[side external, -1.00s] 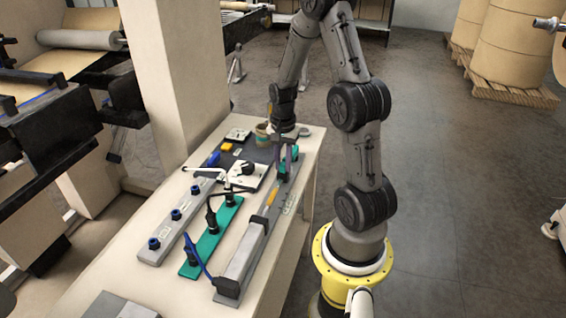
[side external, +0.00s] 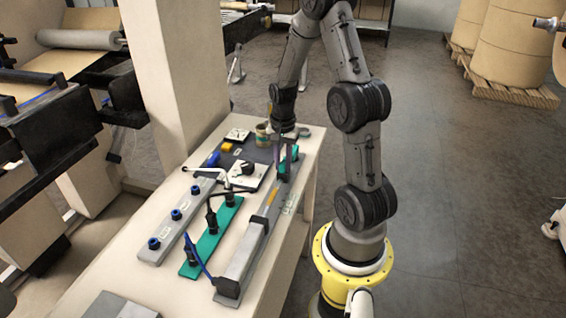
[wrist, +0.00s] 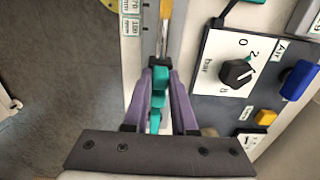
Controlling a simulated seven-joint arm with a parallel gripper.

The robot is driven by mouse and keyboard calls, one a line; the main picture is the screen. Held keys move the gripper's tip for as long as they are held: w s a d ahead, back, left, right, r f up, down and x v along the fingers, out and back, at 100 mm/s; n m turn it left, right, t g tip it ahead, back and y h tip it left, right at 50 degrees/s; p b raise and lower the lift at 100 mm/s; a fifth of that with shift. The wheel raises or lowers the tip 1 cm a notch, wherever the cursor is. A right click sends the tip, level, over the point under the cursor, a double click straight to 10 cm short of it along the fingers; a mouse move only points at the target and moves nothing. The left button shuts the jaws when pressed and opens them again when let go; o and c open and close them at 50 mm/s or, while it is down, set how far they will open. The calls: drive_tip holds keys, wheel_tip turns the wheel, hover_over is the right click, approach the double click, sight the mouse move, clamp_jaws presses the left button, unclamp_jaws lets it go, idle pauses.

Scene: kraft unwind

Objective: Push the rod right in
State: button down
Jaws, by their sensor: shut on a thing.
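The rod has a teal handle (wrist: 158,88), with a thin metal shaft (wrist: 163,45) running ahead of it to an orange-yellow section (wrist: 166,10) at the top of the wrist view. My gripper (wrist: 158,68) has its two purple fingers shut on the teal handle. In the side external view my gripper (side external: 284,160) is at the far part of the bench, over the line of the long grey housing (side external: 243,252). The orange-yellow section (side external: 271,198) lies between my gripper and the housing. How deep the rod sits inside is hidden.
Left of the housing are a teal strip (side external: 207,243) with dark plugs and cables and a grey strip (side external: 160,250) with blue-topped fittings. A white dial panel (wrist: 232,72) and a blue knob (wrist: 299,80) are close to the right of my fingers.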

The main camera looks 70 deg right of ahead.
approach(264, 213)
wheel_tip(264, 213, down, 5)
drive_tip(key=shift+a+f, duration=0.15)
drive_tip(key=shift+f, duration=0.05)
idle(0.3)
drive_tip(key=c, duration=0.7)
unclamp_jaws()
wheel_tip(264, 213, up, 14)
drive_tip(key=shift+f, duration=0.1)
